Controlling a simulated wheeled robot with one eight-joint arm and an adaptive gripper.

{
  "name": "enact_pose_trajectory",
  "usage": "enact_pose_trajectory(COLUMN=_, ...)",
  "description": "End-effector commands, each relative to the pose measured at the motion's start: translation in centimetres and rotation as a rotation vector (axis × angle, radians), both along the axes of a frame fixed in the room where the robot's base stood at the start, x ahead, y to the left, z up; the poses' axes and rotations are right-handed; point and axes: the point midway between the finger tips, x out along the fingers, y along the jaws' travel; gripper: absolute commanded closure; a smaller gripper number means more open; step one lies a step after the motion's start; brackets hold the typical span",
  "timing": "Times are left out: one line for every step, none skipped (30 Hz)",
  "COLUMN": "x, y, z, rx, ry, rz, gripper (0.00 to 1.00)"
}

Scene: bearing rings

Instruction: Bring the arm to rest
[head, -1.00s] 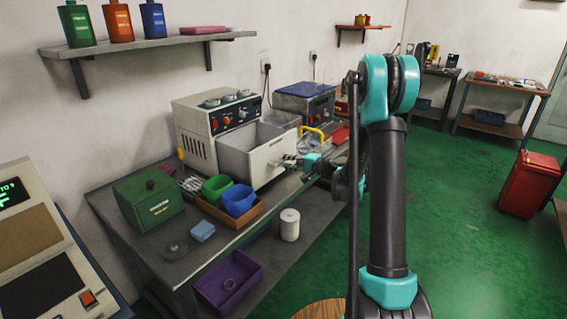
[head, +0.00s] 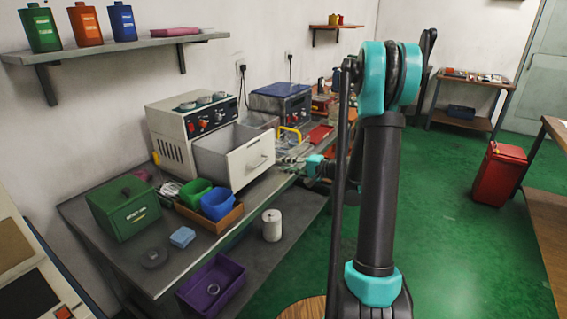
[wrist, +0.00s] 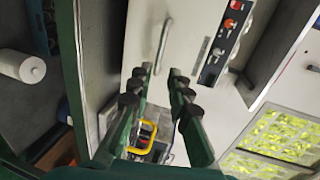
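My gripper (head: 292,160) is at the end of my arm, just right of the pulled-out drawer (head: 240,162) of the white machine. In the wrist view its two fingers (wrist: 162,70) stand apart with nothing between them. The drawer handle (wrist: 163,47) lies beyond the fingertips, clear of them. The handle also shows in the head view (head: 258,161), with a gap to the gripper. A metal ring (head: 213,289) lies in the purple bin (head: 226,290) at the lower shelf.
The bench (head: 120,259) carries a green box (head: 124,208), a wooden tray (head: 208,222) with green and blue bins, and a blue block (head: 182,237). A white cylinder (head: 272,225) stands below. A red bin (head: 499,175) stands right. The green floor between is open.

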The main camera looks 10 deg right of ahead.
Motion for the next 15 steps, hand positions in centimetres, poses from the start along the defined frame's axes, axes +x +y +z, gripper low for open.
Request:
enact_pose_trajectory(x=-0.2, y=0.1, z=0.0, rx=-0.008, ry=0.001, rz=0.002, gripper=0.82)
enact_pose_trajectory(x=-0.4, y=0.2, z=0.0, rx=-0.018, ry=0.003, rz=0.005, gripper=0.82)
enact_pose_trajectory(x=-0.9, y=0.4, z=0.0, rx=-0.037, ry=0.006, rz=0.009, gripper=0.82)
enact_pose_trajectory(x=-1.3, y=0.6, z=-0.1, rx=-0.056, ry=0.009, rz=0.014, gripper=0.82)
enact_pose_trajectory(x=-1.9, y=0.8, z=-0.1, rx=-0.08, ry=0.012, rz=0.02, gripper=0.82)
enact_pose_trajectory(x=-2.8, y=1.1, z=-0.3, rx=-0.12, ry=0.018, rz=0.029, gripper=0.82)
enact_pose_trajectory(x=-3.6, y=1.3, z=-0.4, rx=-0.154, ry=0.024, rz=0.036, gripper=0.82)
enact_pose_trajectory(x=-4.4, y=1.5, z=-0.6, rx=-0.19, ry=0.029, rz=0.044, gripper=0.82)
enact_pose_trajectory(x=-5.7, y=1.7, z=-0.8, rx=-0.242, ry=0.037, rz=0.057, gripper=0.82)
enact_pose_trajectory(x=-6.6, y=1.8, z=-1.1, rx=-0.283, ry=0.043, rz=0.066, gripper=0.82)
enact_pose_trajectory(x=-7.6, y=1.8, z=-1.3, rx=-0.324, ry=0.048, rz=0.074, gripper=0.82)
enact_pose_trajectory(x=-8.9, y=1.8, z=-1.6, rx=-0.378, ry=0.056, rz=0.086, gripper=0.82)
enact_pose_trajectory(x=-9.9, y=1.8, z=-1.9, rx=-0.418, ry=0.061, rz=0.096, gripper=0.82)
enact_pose_trajectory(x=-10.9, y=1.7, z=-2.2, rx=-0.459, ry=0.066, rz=0.105, gripper=0.82)
enact_pose_trajectory(x=-12.2, y=1.6, z=-2.6, rx=-0.511, ry=0.071, rz=0.118, gripper=0.82)
